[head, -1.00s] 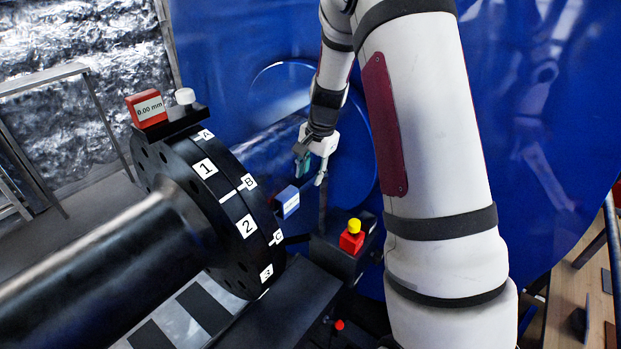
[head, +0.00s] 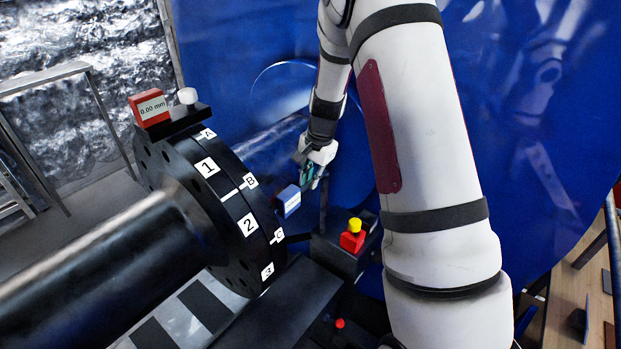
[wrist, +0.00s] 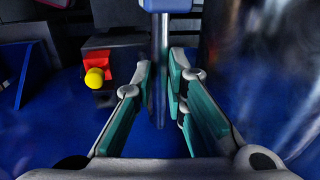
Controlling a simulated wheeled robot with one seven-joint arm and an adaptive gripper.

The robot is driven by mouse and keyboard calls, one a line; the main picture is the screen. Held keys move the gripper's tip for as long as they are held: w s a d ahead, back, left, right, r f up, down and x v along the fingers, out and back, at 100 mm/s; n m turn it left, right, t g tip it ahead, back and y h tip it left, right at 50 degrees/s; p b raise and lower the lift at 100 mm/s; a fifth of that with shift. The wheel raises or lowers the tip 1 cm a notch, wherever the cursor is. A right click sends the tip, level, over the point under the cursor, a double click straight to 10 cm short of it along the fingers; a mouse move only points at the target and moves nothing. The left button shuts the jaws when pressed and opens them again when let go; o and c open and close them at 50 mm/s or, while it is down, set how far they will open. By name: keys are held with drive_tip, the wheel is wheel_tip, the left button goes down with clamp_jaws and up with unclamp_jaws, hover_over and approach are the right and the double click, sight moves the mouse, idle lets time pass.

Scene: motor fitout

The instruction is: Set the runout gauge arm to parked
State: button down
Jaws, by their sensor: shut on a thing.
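The runout gauge shows in the head view as a small blue block (head: 289,201) with a white label, beside the black flange. In the wrist view the blue block (wrist: 166,5) is at the top edge, and a thin grey rod (wrist: 160,85), which I take as the gauge arm, runs down from it. My gripper (head: 308,180) is next to the blue block. In the wrist view my gripper (wrist: 163,62) has its teal-padded fingers on both sides of the rod, shut on it. The exact contact is hard to see.
The black flange (head: 215,255) carries number and letter labels and a red "0.00 mm" readout (head: 150,107) with a white knob (head: 187,96). A red block with a yellow button (head: 353,236) stands right of the flange. A large blue wall (head: 240,60) is behind.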

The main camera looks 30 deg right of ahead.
drive_tip(key=shift+s, duration=0.15)
drive_tip(key=s+d+n+g+y, duration=0.1)
drive_tip(key=s+d+n+g, duration=0.1)
drive_tip(key=d+n, duration=0.7)
drive_tip(key=shift+s+n+b, duration=0.35)
drive_tip(key=shift+s+n, duration=0.55)
drive_tip(key=shift+n, duration=2.7)
drive_tip(key=shift+d, duration=0.1)
drive_tip(key=c, duration=1.6)
unclamp_jaws()
wheel_tip(320, 180, up, 12)
drive_tip(key=d, duration=0.2)
drive_tip(key=shift+w+d+f, duration=0.15)
drive_tip(key=shift+w, duration=0.15)
